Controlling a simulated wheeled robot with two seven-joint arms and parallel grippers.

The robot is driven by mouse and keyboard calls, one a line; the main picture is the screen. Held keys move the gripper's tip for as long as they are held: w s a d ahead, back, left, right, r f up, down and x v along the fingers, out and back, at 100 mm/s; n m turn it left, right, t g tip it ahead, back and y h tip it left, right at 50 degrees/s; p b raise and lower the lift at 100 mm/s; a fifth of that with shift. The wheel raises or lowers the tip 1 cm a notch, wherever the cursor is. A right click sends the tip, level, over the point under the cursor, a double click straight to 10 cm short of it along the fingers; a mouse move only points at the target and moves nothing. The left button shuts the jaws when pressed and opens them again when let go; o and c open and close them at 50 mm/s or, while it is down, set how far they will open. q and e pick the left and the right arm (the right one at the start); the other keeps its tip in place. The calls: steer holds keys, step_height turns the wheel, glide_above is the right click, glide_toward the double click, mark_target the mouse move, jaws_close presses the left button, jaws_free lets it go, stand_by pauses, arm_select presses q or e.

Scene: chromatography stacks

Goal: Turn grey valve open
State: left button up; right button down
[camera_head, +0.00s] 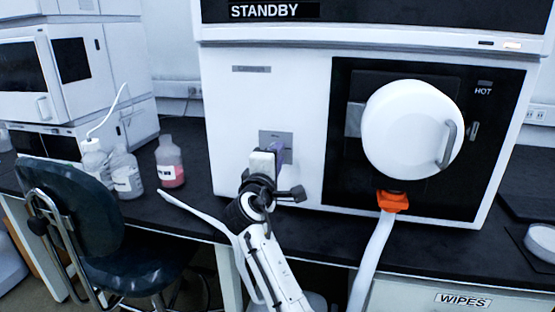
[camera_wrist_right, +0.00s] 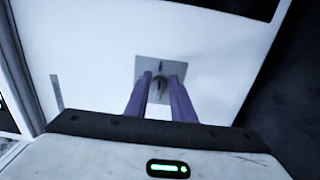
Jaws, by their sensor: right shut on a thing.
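A grey square plate (camera_head: 268,136) is on the white front of the instrument. The grey valve (camera_wrist_right: 159,84) shows at the plate's middle in the right wrist view, small and dark between two purple fingers. My right gripper (camera_head: 277,149) reaches up to the plate, and its fingers are shut on the valve from both sides. The gripper hides the valve in the head view, and its exact turn angle is hard to tell. My left gripper is not in view.
The instrument (camera_head: 262,90) has a round white door (camera_head: 408,130) at right, with an orange fitting (camera_head: 393,201) and white tube below. Bottles, including one with pink liquid (camera_head: 170,165), stand left on the black bench. A dark chair (camera_head: 75,205) is at lower left.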

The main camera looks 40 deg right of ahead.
steer(key=shift+f, duration=0.15)
stand_by(0.3)
steer(key=c, duration=1.8)
jaws_free()
steer(key=shift+a, duration=0.1)
steer(key=shift+c, duration=0.2)
steer(key=v, duration=1)
steer(key=shift+a, duration=0.1)
